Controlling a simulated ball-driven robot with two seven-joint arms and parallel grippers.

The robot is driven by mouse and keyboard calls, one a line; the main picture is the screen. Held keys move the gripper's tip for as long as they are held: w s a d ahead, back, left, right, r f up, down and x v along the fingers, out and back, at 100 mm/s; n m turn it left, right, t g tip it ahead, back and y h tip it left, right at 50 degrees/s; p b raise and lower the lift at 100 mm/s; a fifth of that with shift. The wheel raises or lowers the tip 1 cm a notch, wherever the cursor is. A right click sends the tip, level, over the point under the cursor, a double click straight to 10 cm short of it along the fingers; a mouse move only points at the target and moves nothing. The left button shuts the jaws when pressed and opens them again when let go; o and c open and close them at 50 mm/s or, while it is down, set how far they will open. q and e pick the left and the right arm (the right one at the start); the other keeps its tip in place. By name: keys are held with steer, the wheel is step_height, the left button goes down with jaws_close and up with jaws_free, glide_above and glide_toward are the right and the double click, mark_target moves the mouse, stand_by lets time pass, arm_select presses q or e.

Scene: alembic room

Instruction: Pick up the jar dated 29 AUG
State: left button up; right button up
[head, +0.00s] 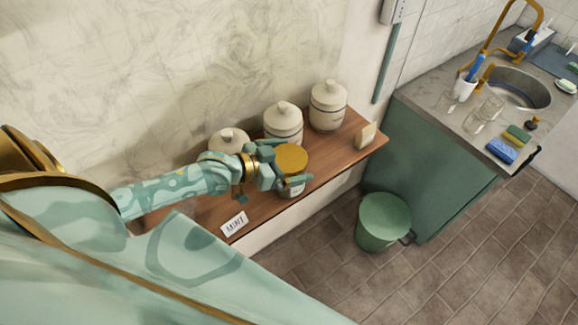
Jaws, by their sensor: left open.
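A jar with a round golden-yellow lid (291,158) stands on the wooden shelf (262,208). Its label is mostly hidden or too small to read, so I cannot tell its date. My left gripper (287,168) is open at this jar, with its fingers on either side of the body just below the lid. I cannot tell whether the fingers touch it. My right gripper is not in view.
Cream lidded canisters (283,122) stand along the back of the shelf, one at its right end (327,105). A green bucket (383,222) stands on the floor.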

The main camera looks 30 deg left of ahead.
arm_select(q)
steer(key=shift+s, duration=0.15)
steer(key=shift+c, duration=0.3)
steer(key=c, duration=1.5)
steer(key=shift+o, duration=0.2)
steer(key=shift+r, duration=0.1)
